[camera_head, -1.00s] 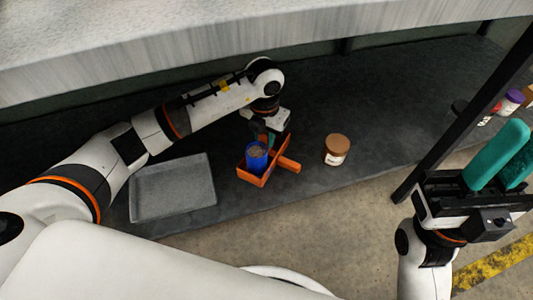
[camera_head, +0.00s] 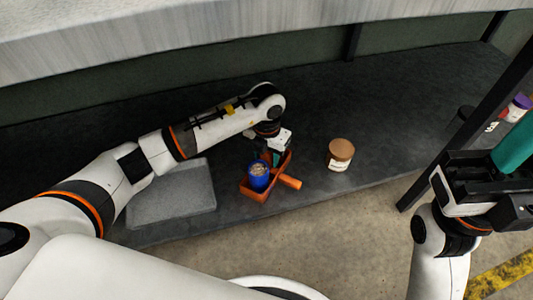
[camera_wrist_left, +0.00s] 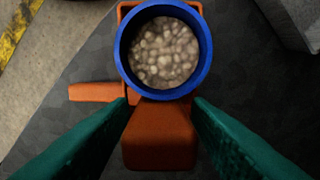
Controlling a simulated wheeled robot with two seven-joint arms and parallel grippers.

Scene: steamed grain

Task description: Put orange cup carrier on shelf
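The orange cup carrier (camera_head: 290,181) stands on the dark grey surface near its front edge. A blue cup (camera_head: 259,183) filled with pale grains sits in it. My left gripper (camera_head: 268,157) is at the carrier's far side. In the left wrist view, the blue cup (camera_wrist_left: 121,60) stands in the carrier (camera_wrist_left: 160,140), seen from above. The teal fingers of my left gripper (camera_wrist_left: 162,105) are apart, one on each side of the carrier's orange middle part, and look open. My right gripper (camera_head: 512,150) is at the right edge; one teal finger shows and the other is out of frame.
A brown-lidded jar (camera_head: 340,155) stands right of the carrier. A grey tray-like block (camera_head: 172,196) lies to the left. A black post (camera_head: 455,130) rises at the right, with small jars (camera_head: 517,106) beyond it. The dark surface (camera_head: 400,105) behind the brown-lidded jar is clear.

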